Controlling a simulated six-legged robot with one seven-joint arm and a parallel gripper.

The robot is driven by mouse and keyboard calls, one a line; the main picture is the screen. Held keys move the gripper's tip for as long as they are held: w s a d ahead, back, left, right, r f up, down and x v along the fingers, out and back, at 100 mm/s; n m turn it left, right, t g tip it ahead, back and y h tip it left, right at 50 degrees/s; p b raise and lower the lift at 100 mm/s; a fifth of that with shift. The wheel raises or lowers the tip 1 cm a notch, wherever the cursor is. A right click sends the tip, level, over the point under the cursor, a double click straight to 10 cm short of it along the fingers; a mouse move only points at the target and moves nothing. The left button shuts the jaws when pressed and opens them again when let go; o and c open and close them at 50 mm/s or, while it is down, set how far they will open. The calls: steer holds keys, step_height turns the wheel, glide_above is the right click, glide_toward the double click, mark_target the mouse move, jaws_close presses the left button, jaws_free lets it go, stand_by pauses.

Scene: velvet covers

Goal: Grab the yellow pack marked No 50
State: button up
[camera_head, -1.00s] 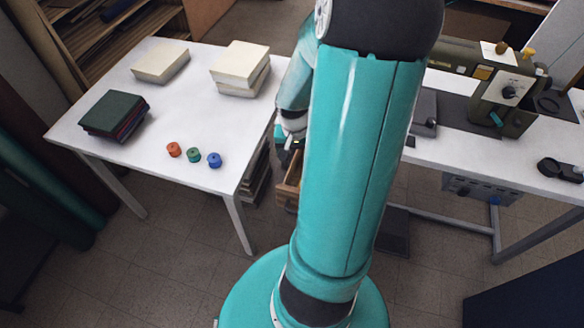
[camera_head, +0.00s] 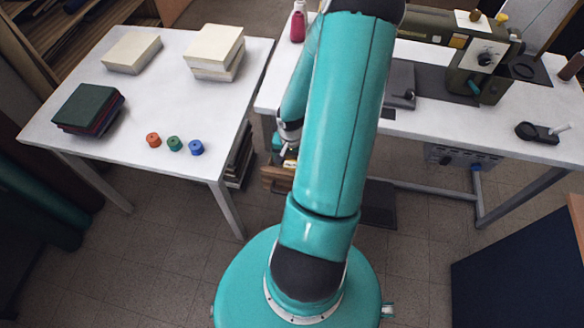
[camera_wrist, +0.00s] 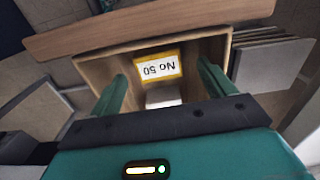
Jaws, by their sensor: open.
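The yellow pack (camera_wrist: 141,70) has a white label reading No 50, upside down in the wrist view. It lies inside an open wooden drawer (camera_wrist: 90,72). My gripper (camera_wrist: 162,82) is open, its two teal fingers apart and pointing into the drawer, one to each side of the pack as seen from the wrist. A pale block-like surface (camera_wrist: 162,97) shows between the fingers below the label; I cannot tell whether it is part of the pack. In the head view the drawer (camera_head: 273,179) is partly hidden by my arm.
Grey stacked sheets (camera_wrist: 268,63) stand beside the drawer. The left white table (camera_head: 190,105) holds pale blocks, dark books (camera_head: 85,108) and three coloured spools. The right table (camera_head: 440,128) carries a sewing machine (camera_head: 480,62). Tiled floor is open between the left table and my base.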

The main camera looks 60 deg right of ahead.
mark_target(292, 165)
step_height(292, 165, down, 5)
steer(key=shift+s+r, duration=0.1)
steer(key=c, duration=1.1)
steer(key=shift+o, duration=0.2)
steer(key=shift+r, duration=0.15)
